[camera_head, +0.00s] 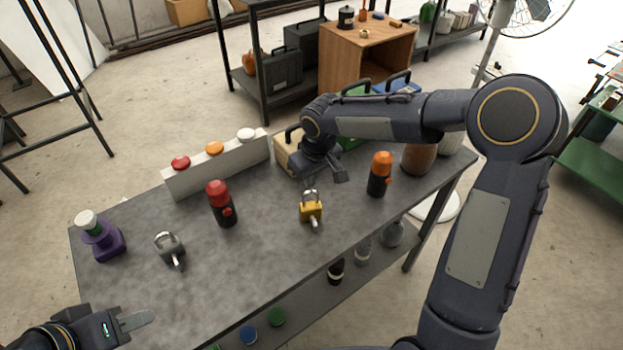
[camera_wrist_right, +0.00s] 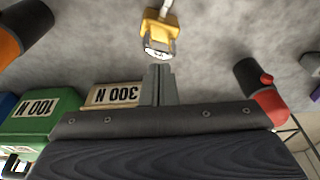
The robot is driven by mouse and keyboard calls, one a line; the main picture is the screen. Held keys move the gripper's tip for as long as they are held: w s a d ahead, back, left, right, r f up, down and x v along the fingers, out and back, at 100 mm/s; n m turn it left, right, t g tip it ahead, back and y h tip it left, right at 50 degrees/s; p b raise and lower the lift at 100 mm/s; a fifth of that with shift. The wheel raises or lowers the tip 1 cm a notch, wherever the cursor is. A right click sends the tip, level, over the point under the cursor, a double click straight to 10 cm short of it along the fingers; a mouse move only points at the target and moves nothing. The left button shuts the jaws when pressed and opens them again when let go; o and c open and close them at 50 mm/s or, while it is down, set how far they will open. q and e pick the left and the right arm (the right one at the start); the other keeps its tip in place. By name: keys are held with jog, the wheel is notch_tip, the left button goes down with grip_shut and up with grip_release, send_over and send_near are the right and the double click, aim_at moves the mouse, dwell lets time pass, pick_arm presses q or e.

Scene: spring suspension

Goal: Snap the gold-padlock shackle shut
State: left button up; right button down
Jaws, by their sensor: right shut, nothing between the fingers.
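The gold padlock (camera_head: 311,212) stands on the grey table, right of its middle, with its silver shackle (camera_head: 311,195) up and a key in its front. In the right wrist view the padlock (camera_wrist_right: 158,28) is at the top centre, with the shackle end facing my fingers. How far the shackle sits in the body is too small to tell. My right gripper (camera_wrist_right: 160,73) is shut and empty, just behind the padlock and apart from it. My left gripper (camera_head: 137,320) is low at the table's front-left, far from the padlock; its finger opening is unclear.
A silver padlock (camera_head: 169,247), a red-topped bottle (camera_head: 222,204) and a purple device (camera_head: 102,240) stand to the left. An orange-topped bottle (camera_head: 380,174) is right of the gold padlock. A three-button panel (camera_head: 217,165) and labelled weights (camera_wrist_right: 112,95) stand behind. The front middle is clear.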

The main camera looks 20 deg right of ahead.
aim_at(311, 191)
jog(key=shift+s+f, duration=0.1)
jog(key=shift+f, duration=0.5)
notch_tip(311, 191, down, 2)
jog(key=shift+f+b, duration=0.15)
jog(key=shift+b, duration=1.05)
jog(key=shift+s, duration=0.1)
jog(key=shift+r, duration=0.2)
